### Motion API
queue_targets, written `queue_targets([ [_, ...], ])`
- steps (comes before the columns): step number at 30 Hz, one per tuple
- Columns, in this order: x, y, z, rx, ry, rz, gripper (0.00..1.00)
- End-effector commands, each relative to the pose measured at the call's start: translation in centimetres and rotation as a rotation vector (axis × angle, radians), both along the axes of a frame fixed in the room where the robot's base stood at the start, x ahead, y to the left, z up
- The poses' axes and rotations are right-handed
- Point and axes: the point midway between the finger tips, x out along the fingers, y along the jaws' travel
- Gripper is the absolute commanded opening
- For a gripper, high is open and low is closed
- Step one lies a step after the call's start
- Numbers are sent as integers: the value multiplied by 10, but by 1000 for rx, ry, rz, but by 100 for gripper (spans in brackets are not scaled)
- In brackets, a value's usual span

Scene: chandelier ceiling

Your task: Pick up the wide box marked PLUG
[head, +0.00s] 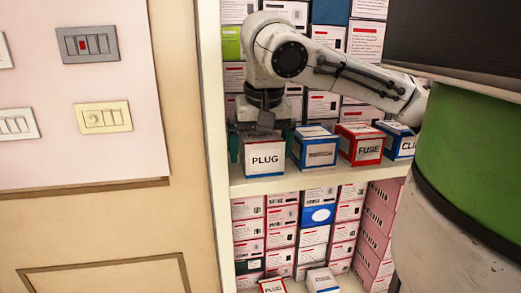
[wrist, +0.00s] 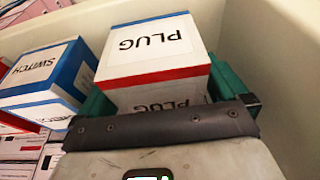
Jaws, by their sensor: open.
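The box marked PLUG (head: 265,158) stands at the left end of the front row on the shelf. It is white with red edging in the head view. In the wrist view the PLUG box (wrist: 155,48) shows a lettered face upside down, a red stripe and a blue far edge. My gripper (head: 263,138) reaches down over it from above and behind. Its green fingers stand open on either side of the box, and it also shows in the wrist view (wrist: 165,92). I cannot tell whether the fingers touch the box.
A blue-edged box (head: 314,150), marked SWITCH in the wrist view (wrist: 45,70), stands close on the right. Then come a red FUSE box (head: 361,146) and a blue-edged box (head: 401,141). The shelf's side wall (head: 213,110) is close on the left. Stacked boxes fill the back.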

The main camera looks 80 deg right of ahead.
Motion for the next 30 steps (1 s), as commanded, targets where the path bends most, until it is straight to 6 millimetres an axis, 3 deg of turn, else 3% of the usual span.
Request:
queue_targets([
  [10,1,-2,-9,-1,0,1,100],
  [25,1,-2,-9,-1,0,1,53],
  [30,1,-2,-9,-1,0,1,51],
])
